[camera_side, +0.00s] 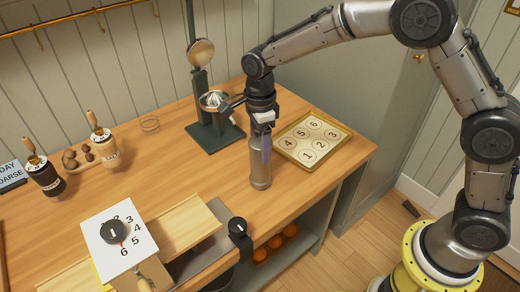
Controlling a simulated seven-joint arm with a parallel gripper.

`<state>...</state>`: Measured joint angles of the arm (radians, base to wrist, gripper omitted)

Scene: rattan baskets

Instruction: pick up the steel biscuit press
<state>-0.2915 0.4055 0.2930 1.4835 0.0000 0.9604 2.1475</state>
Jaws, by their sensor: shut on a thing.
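The steel biscuit press (259,168) is a grey metal cylinder standing upright near the right front part of the wooden counter. My gripper (262,122) points down from above and is shut on the top of the press. The fingers partly hide its upper end. The base of the press appears to be at the counter surface; I cannot tell whether it touches.
A juicer stand (215,130) is close behind my gripper. A framed numbered tray (344,139) lies to the right. Two grinders (42,172) (102,141) stand at left. A numbered dial card (138,243) and a black knob (238,227) are at the front. Bare counter lies left of the press.

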